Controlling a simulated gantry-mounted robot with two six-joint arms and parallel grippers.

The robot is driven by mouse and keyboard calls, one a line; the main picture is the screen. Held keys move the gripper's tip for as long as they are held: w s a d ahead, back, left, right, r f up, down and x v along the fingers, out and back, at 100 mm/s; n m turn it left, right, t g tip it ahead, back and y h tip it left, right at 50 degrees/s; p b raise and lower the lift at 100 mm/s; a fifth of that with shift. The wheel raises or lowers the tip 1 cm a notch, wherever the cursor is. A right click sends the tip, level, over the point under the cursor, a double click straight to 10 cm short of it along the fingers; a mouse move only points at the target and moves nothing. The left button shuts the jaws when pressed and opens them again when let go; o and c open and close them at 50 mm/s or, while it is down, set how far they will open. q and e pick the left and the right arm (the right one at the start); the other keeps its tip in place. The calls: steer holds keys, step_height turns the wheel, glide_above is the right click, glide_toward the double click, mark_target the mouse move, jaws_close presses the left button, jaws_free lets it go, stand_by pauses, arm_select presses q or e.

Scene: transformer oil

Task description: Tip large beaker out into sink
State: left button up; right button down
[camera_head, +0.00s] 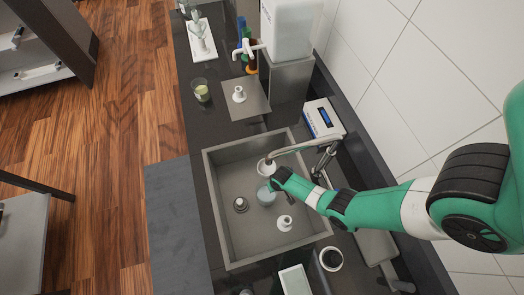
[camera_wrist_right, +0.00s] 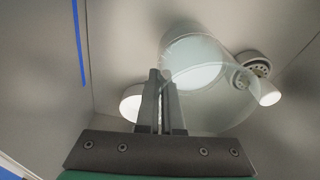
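The large clear beaker (camera_head: 266,196) is over the sink basin (camera_head: 218,232) at the fingertips of my right gripper (camera_head: 275,187). In the right wrist view the beaker (camera_wrist_right: 215,88) is see-through, with a pale round base. The fingers of my right gripper (camera_wrist_right: 160,100) are close together on its wall near the rim. I cannot tell its exact tilt or whether liquid is in it. My left gripper is not in view.
The faucet (camera_head: 300,147) reaches over the basin just behind the beaker. A drain (camera_head: 240,204) and a white piece (camera_head: 285,222) are in the basin. A small beaker of yellowish liquid (camera_head: 202,92) stands on the counter. A white-and-blue box (camera_head: 323,119) is beside the sink.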

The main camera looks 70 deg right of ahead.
steer(key=shift+r+p, duration=2.25)
steer(key=shift+r, duration=0.2)
steer(key=shift+r+p, duration=1.2)
steer(key=shift+r, duration=0.15)
steer(key=shift+r+p, duration=1.15)
steer(key=shift+p, duration=0.15)
